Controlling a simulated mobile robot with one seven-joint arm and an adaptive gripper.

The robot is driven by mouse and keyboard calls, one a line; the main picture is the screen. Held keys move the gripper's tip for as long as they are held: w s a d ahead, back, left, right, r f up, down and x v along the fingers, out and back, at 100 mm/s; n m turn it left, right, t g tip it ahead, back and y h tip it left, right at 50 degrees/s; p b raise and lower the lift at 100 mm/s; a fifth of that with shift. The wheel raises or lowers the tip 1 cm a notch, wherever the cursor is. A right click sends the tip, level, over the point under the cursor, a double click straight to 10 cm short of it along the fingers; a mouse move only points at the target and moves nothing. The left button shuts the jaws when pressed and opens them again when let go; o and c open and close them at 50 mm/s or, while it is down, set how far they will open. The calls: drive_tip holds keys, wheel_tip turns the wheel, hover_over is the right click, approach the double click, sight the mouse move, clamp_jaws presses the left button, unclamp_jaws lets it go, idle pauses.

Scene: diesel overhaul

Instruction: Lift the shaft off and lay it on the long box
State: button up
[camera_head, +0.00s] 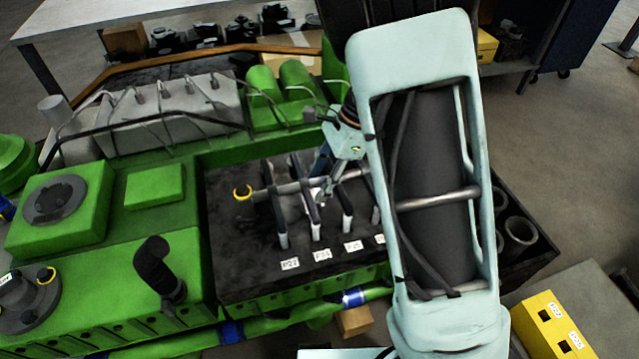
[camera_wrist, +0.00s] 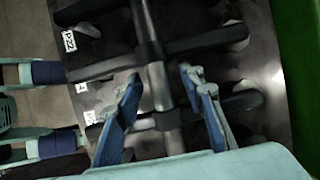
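The shaft (camera_head: 290,187) is a grey metal rod with several dark rocker arms on it, lying across the black top of the green engine (camera_head: 235,262). Its right part is hidden behind my arm. My gripper (camera_head: 325,186) is over the shaft. In the wrist view my gripper (camera_wrist: 165,98) is open, one blue finger on each side of the shaft (camera_wrist: 154,75), with visible gaps between fingers and rod. Contact below the fingertips cannot be told. A yellow box (camera_head: 548,312) with square holes and labels stands at the lower right, partly cut off; whether it is the long box is unclear.
Labels lie along the engine's front edge. A black bent pipe (camera_head: 160,268) stands up at the left. A dark bin (camera_head: 543,251) with ring-shaped parts is right of my arm. A bench (camera_head: 95,12) and a wood-edged tray (camera_head: 170,58) are behind.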

clamp_jaws()
drive_tip(key=shift+r, duration=0.1)
drive_tip(key=shift+w+r, duration=0.1)
drive_tip(key=shift+r, duration=0.05)
drive_tip(key=shift+r, duration=0.25)
drive_tip(key=r+p, duration=0.1)
drive_tip(key=r, duration=0.2)
drive_tip(key=shift+s, duration=0.2)
drive_tip(key=s+d+r+p, duration=0.3)
drive_tip(key=s+r+p, duration=0.2)
drive_tip(key=s+r, duration=0.6)
drive_tip(key=shift+s+d, duration=0.3)
drive_tip(key=shift+s, duration=0.8)
